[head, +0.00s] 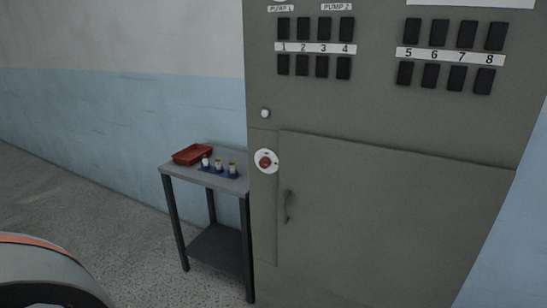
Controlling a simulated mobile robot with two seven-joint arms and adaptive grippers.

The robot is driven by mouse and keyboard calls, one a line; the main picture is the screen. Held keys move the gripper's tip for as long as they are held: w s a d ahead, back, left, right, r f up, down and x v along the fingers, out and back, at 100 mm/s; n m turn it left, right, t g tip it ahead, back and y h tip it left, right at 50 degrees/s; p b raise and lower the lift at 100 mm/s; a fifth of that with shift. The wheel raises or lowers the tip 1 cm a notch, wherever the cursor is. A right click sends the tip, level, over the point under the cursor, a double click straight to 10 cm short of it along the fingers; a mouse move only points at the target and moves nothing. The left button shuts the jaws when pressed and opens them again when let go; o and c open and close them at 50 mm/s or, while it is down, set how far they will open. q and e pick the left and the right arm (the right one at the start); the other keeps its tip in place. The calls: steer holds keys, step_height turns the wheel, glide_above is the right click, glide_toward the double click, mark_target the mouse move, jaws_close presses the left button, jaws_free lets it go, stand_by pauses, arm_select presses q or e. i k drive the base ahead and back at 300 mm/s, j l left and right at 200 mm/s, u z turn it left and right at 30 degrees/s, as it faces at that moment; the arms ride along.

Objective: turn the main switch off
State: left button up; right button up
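A grey-green electrical cabinet (380,130) fills the right half of the head view. A red round switch (265,161) on a white disc sits on its front, left of the closed lower door. It looks like the main switch, but its on or off position is too small to tell. A small white round button or lamp (265,114) is above it. Neither of my grippers is in view.
A small grey table (215,180) stands against the cabinet's left side, holding a red tray (192,154) and small containers (219,166) on a blue mat. The door handle (287,206) protrudes. Numbered black switches (322,66) are higher up. Open floor (110,220) lies left.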

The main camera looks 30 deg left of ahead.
mark_target(264, 162)
steer(key=u, duration=1.1)
